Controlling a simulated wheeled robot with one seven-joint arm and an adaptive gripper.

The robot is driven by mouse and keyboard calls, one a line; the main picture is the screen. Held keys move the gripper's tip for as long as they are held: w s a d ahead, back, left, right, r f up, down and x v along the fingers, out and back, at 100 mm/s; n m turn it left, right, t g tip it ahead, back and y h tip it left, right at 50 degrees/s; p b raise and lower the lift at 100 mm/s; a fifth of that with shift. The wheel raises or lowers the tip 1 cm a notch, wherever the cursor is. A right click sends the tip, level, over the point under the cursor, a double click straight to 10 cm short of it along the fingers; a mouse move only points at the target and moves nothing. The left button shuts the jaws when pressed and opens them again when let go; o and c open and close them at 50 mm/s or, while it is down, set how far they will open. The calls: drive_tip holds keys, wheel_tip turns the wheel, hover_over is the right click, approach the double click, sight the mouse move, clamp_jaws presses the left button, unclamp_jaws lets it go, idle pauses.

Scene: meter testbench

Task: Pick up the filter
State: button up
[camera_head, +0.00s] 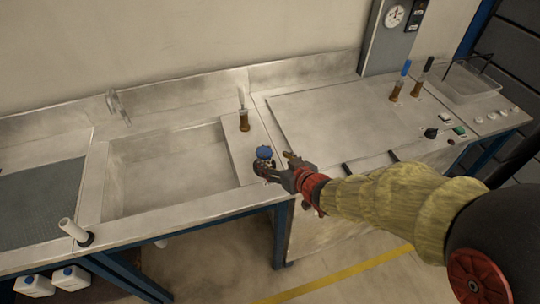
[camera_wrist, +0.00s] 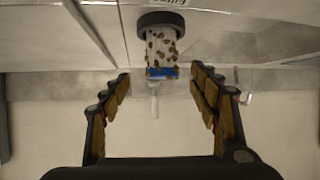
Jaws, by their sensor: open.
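The filter (camera_wrist: 162,48) appears in the wrist view as a clear body with brown specks, a dark ring at the top of the picture and a blue part below. In the head view its blue top (camera_head: 264,153) shows at the bench's front, right of the sink; my gripper partly hides the rest. My gripper (camera_head: 274,165) is open beside it. In the wrist view the two fingers of my gripper (camera_wrist: 160,82) stand left and right, with the filter ahead between them and clear gaps on both sides.
A brown cup with a white-handled tool (camera_head: 244,118) stands behind the filter. The sink basin (camera_head: 168,170) lies left. Two brown cups with blue (camera_head: 396,92) and black (camera_head: 418,88) handles stand at the back right. A dark knob (camera_head: 431,133) is on the right panel. The middle worktop is clear.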

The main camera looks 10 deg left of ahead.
sight(264, 156)
drive_tip(key=b+x, duration=0.3)
drive_tip(key=x, duration=0.4)
drive_tip(key=shift+w+a+f, duration=0.1)
drive_tip(key=shift+a+f, duration=0.2)
drive_tip(key=c, duration=1.4)
